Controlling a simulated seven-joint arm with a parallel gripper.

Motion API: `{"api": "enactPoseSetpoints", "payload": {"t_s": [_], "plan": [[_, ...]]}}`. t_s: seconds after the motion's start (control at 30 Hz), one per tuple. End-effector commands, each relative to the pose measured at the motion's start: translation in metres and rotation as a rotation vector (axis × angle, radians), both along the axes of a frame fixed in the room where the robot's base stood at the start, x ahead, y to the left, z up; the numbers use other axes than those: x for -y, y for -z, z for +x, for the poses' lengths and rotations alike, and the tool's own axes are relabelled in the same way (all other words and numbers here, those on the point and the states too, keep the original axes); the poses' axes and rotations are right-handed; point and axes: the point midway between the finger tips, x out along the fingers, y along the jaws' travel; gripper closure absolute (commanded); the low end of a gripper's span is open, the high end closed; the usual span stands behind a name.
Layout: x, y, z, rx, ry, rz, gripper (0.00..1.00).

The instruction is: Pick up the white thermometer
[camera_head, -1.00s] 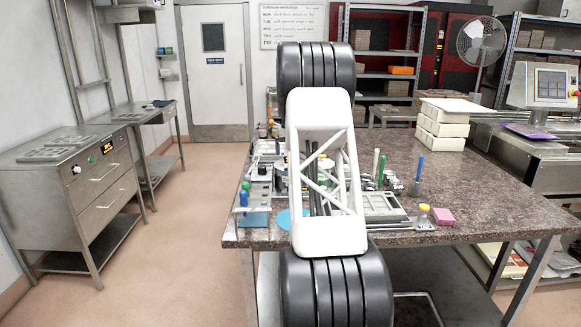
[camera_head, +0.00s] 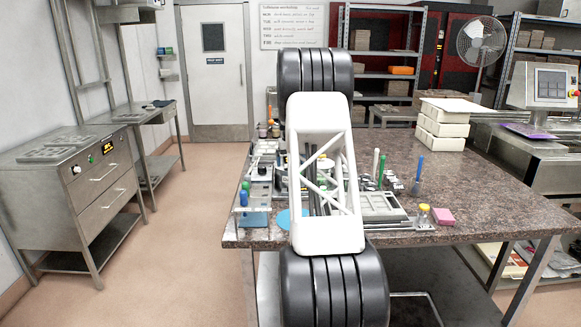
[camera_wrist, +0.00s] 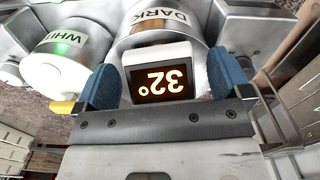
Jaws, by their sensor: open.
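The white thermometer (camera_wrist: 160,53) shows in the wrist view, with a dark display reading 32° upside down. My gripper (camera_wrist: 162,82) is open, with one blue fingertip on each side of the thermometer. There is a gap on both sides, wider on the left, and I see no clear contact. In the head view my own arm covers the middle of the table, and I cannot make out the gripper or the thermometer there.
Metal tubs labelled DARK (camera_wrist: 165,18) and WHITE (camera_wrist: 68,52) stand right behind and beside the thermometer. A yellow-ended item (camera_wrist: 62,107) lies near the left fingertip. On the stone table (camera_head: 490,205) are a pink block (camera_head: 443,216) and white stacked boxes (camera_head: 444,124).

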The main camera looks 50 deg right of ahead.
Motion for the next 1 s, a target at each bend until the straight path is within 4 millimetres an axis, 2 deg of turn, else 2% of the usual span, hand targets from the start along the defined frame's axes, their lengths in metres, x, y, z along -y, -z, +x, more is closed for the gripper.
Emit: {"api": "enactPoseSetpoints", "payload": {"t_s": [0.27,0.37,0.67,1.0], "plan": [[0.0000,-0.0002,0.0000,0.000,0.000,0.000,0.04],[0.0000,-0.0002,0.0000,0.000,0.000,0.000,0.17],[0.0001,-0.0005,0.0001,0.000,0.000,0.000,0.62],[0.0001,-0.0046,0.0002,0.001,0.000,-0.001,0.62]]}}
